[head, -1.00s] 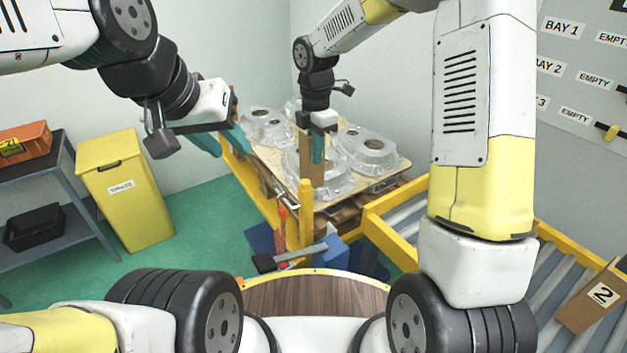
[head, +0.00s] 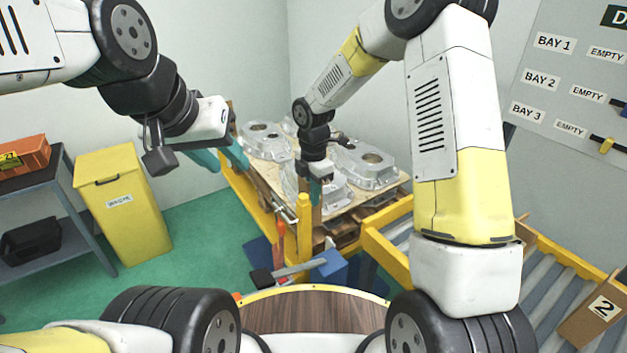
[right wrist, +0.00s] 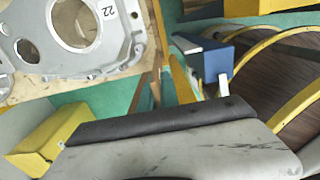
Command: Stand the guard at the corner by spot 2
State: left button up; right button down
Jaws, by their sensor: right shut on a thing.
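My right gripper (head: 315,190) is at the near corner of the pallet, shut on the guard. The guard (head: 317,212) is a narrow brown upright strip, mostly hidden by the fingers and the yellow post (head: 304,218). Brown strips beside the yellow post show in the right wrist view, but I cannot tell which is the guard. I cannot tell whether its foot touches anything. Silver castings lie on the pallet's wooden sheet (head: 262,178); one casting (right wrist: 75,35) in the right wrist view bears 22. My left gripper (head: 220,157) is open at the pallet's left side. No spot numbers are legible on the pallet.
A yellow frame and roller conveyor (head: 540,285) run along the right, with a brown piece (head: 592,312) marked 2. A yellow bin (head: 125,215) stands left on open green floor.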

jog(key=c, duration=1.6)
grip_release()
notch_tip(320, 180, up, 12)
jog(key=shift+r, duration=0.1)
jog(key=s+d+r+m+t, duration=0.3)
jog(key=s+d+r+m, duration=0.7)
jog(key=s+r+m, duration=0.15)
jog(key=s+d+r+m+t+y, duration=0.2)
jog(key=s+d+m+t, duration=0.1)
jog(key=s+m, duration=0.7)
jog(key=shift+s+d+m, duration=0.35)
jog(key=shift+d+m, duration=0.25)
jog(key=shift+m, duration=0.75)
